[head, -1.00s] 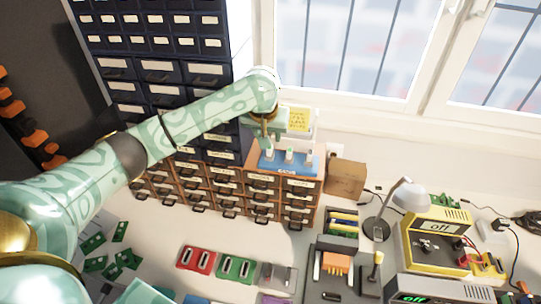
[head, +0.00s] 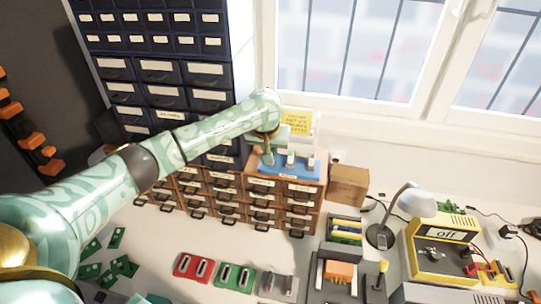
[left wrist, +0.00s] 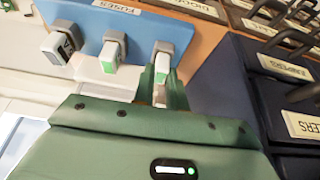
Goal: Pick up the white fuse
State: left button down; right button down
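A blue fuse stand (head: 287,172) sits on the brown drawer cabinet in the head view; the left wrist view shows its blue plate (left wrist: 95,18), labelled FUSES. It holds three fuses in grey sockets. The white fuse (left wrist: 161,63) with a green mark, rightmost in the left wrist view, is between my left gripper's fingers (left wrist: 162,93). My left gripper (head: 268,155) hides most of this fuse in the head view. The fingers stand on both sides with a narrow gap; contact cannot be made out. My right gripper is out of view.
Two other fuses, a middle one (left wrist: 112,55) and a grey-and-white one (left wrist: 57,46), stand close beside my gripper. A yellow note (head: 297,120) is behind the stand. A cardboard box (head: 348,186) and a lamp (head: 416,203) stand to the right.

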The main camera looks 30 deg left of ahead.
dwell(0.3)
pick_arm(q)
jog(key=shift+w+r, duration=0.1)
jog(key=shift+r, duration=0.35)
notch_tip(320, 180, up, 3)
jog(key=shift+f+p, duration=0.1)
jog(key=shift+p, duration=0.7)
jog(key=s+d+r+p, duration=0.6)
jog(key=s+d+r, duration=0.2)
jog(key=s, duration=0.3)
jog(key=shift+s+r+p, duration=0.3)
jog(key=shift+r, duration=0.3)
